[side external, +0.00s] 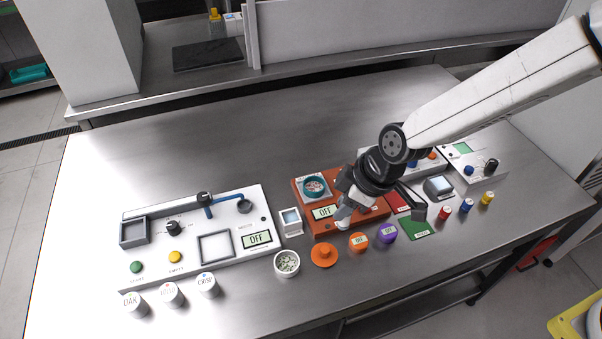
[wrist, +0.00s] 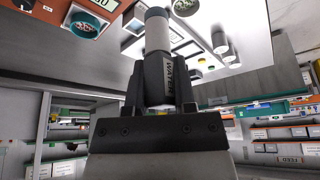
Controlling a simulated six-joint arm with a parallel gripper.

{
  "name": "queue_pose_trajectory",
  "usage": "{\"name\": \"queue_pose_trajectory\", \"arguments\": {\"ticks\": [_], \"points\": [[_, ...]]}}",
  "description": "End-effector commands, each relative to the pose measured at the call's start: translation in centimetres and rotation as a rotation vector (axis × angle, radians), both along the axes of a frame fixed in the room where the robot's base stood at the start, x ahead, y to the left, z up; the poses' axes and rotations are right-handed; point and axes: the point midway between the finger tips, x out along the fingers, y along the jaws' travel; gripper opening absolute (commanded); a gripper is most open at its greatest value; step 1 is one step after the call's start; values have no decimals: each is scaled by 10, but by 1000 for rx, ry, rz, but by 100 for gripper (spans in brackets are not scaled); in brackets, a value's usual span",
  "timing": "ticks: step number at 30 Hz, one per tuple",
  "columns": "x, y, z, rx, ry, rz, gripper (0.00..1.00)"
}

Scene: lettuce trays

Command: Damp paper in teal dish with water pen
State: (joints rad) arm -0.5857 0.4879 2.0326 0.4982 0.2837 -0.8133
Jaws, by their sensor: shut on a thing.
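The teal dish (side external: 314,187) sits on a pale square pad at the left of the orange-red unit. Its contents look pale and speckled, and I cannot make out the paper clearly. The dish also shows at the upper left of the wrist view (wrist: 84,26). My gripper (wrist: 158,92) is shut on the water pen (wrist: 157,38), a pale and dark grey cylinder lettered "WATER". In the side view my gripper (side external: 344,207) is above the orange-red unit, to the right of the dish and apart from it.
The orange-red unit (side external: 303,214) has a display reading OFF. A white panel (side external: 185,252) with a knob and buttons is at left. The table's back left is clear.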

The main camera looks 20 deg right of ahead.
Motion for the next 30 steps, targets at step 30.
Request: {"name": "queue_pose_trajectory", "arguments": {"ticks": [30], "points": [[105,6,-17,8,2,0,0]]}}
